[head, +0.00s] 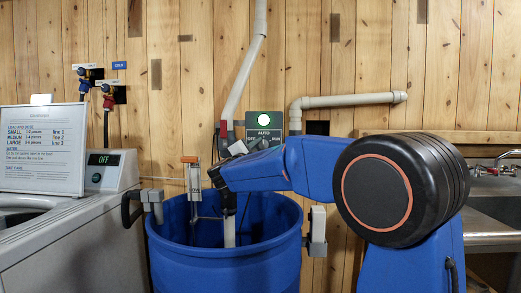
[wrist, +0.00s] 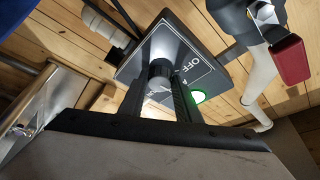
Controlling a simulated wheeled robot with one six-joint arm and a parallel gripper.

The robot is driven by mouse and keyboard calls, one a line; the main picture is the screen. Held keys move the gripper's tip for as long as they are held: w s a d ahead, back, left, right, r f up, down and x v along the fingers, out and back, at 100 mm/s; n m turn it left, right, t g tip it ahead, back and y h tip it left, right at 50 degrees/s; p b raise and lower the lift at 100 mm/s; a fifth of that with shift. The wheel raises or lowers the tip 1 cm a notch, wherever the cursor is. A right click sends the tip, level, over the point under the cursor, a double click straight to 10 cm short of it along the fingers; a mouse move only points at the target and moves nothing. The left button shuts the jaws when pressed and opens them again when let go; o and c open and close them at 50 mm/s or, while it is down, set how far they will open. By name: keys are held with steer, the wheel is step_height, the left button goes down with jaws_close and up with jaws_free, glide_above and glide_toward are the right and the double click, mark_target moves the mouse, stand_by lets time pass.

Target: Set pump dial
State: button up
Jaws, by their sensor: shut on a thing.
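The pump dial is a dark round knob (wrist: 160,73) on a grey control box (head: 278,135) on the plank wall. The box reads AUTO at the top, OFF at left and RUN at right, and its green lamp (head: 263,119) is lit. In the wrist view the box face (wrist: 200,72) shows tilted, with OFF readable and the green lamp (wrist: 198,97) at its edge. My gripper (wrist: 163,80) is shut on the knob, with a finger on either side. The knob's exact pointer setting is unclear. In the head view my arm hides the lower part of the box.
A blue barrel (head: 225,270) stands below the box, with a float device (head: 193,178) at its rim. A washer panel showing OFF (head: 105,160) and a sign (head: 45,148) are at left. A metal sink (head: 490,230) is at right. A red-handled valve (wrist: 290,60) shows near my gripper.

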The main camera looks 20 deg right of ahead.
steer(key=shift+m, duration=0.4)
steer(key=o, duration=1.1)
steer(key=shift+c, duration=0.2)
steer(key=shift+a, duration=0.1)
steer(key=v, duration=1.7)
steer(key=shift+a, duration=0.2)
steer(key=shift+s+r, duration=0.1)
steer(key=shift+r, duration=0.05)
